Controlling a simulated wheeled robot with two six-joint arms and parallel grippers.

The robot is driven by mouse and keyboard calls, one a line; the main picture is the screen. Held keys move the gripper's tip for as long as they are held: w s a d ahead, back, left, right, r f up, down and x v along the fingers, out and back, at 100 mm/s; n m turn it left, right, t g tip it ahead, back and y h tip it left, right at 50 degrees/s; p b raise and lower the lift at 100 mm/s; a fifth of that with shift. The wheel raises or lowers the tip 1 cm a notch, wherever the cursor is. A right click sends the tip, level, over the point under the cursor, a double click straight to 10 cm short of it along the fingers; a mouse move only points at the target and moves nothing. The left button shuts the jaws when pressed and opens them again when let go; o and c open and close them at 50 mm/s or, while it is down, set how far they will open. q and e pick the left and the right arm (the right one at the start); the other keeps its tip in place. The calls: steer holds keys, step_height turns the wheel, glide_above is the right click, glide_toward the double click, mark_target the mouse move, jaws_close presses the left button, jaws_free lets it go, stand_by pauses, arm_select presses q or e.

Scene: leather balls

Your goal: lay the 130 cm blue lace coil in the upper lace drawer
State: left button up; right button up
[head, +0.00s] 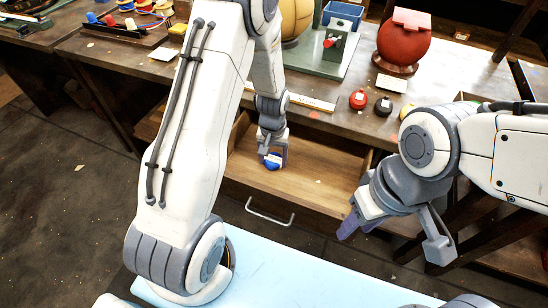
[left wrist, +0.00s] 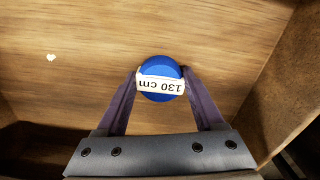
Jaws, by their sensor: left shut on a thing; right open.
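The blue lace coil (left wrist: 161,70) has a white band reading "130 cm" in the left wrist view. My left gripper (left wrist: 160,85) is shut on it, one finger on each side. In the head view the coil (head: 272,160) shows below my left gripper (head: 272,152), inside an open wooden drawer (head: 300,177) under the bench top. I cannot tell whether the coil touches the drawer floor. The drawer looks otherwise empty. My right gripper (head: 398,236) is open and empty, in front of the bench to the right of the drawer.
On the bench stand a red leather ball (head: 403,45), a green machine base (head: 318,62), a blue bin (head: 342,14), and a red (head: 358,99) and a black coil (head: 383,106). The drawer's metal handle (head: 269,212) faces me. A light blue surface (head: 300,275) lies in front.

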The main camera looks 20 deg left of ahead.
mark_target(273, 159)
arm_select(q)
steer(key=o, duration=1.4)
steer(key=shift+f, duration=0.1)
steer(key=shift+r, duration=0.3)
step_height(273, 159, up, 11)
steer(key=s+d+r+m, duration=0.4)
steer(key=s+d+r, duration=0.35)
steer(key=d, duration=0.25)
steer(key=s+d+r+m, duration=0.1)
steer(key=s+d+m, duration=0.1)
steer(key=s, duration=0.5)
steer(key=s+d+r+m+h, duration=0.1)
steer(key=s+d+r+m, duration=0.1)
steer(key=s, duration=0.6)
steer(key=shift+s+d+r+m+p, duration=0.15)
steer(key=shift+s+m+p, duration=0.15)
steer(key=shift+m, duration=0.5)
